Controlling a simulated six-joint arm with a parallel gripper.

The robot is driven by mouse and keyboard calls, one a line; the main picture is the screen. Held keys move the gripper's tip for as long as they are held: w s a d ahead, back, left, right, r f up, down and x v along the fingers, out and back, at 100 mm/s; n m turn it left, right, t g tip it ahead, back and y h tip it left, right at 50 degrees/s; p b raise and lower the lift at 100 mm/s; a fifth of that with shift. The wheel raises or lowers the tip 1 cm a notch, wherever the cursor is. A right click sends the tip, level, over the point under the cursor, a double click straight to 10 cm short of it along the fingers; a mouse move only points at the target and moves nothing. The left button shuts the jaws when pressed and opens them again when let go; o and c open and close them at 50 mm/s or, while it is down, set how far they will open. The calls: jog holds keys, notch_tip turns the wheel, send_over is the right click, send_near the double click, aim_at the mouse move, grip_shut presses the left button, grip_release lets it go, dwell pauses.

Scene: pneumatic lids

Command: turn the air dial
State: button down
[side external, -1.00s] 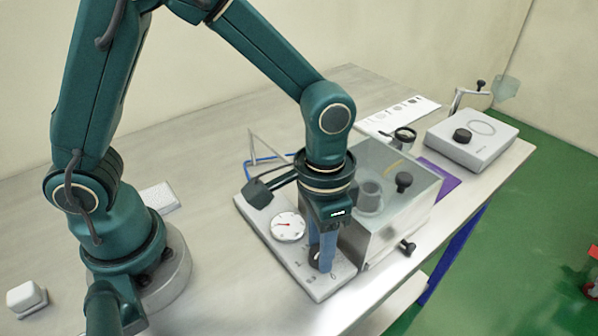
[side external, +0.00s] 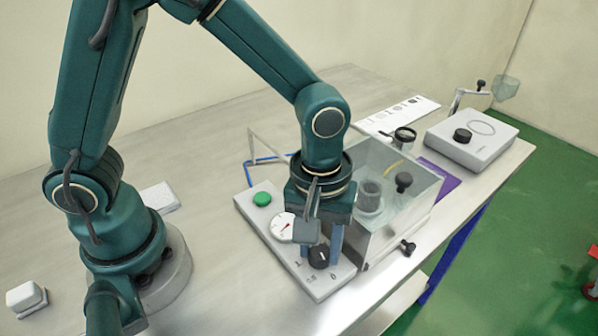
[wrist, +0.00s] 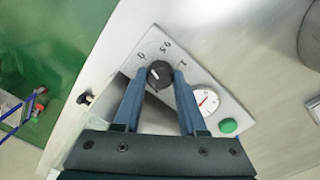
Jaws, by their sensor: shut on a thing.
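The black air dial (side external: 319,257) sits on the pale control panel (side external: 310,285) and also shows in the wrist view (wrist: 159,76). My gripper (wrist: 160,74) is shut on the dial, one blue finger on each side. In the side view my gripper (side external: 321,259) points straight down over the panel's front end. Printed marks 0, 0.5 and 1 ring the dial. A white line shows on its top, its exact aim hard to tell. A round white gauge (wrist: 206,101) with a red needle lies beside the dial, partly covered by my wrist in the side view.
A green button (side external: 262,199) is on the panel's far end. A clear-lidded box (side external: 385,225) with a black knob stands close on the right of my gripper. A grey unit (side external: 475,140) stands at the back right. The table's left side is largely bare.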

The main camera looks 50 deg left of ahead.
aim_at(318, 252)
jog(key=shift+n, duration=1.6)
jog(key=shift+c, duration=2.3)
grip_release()
jog(key=shift+r, duration=0.1)
jog(key=shift+s+r, duration=0.1)
jog(key=shift+r, duration=2.35)
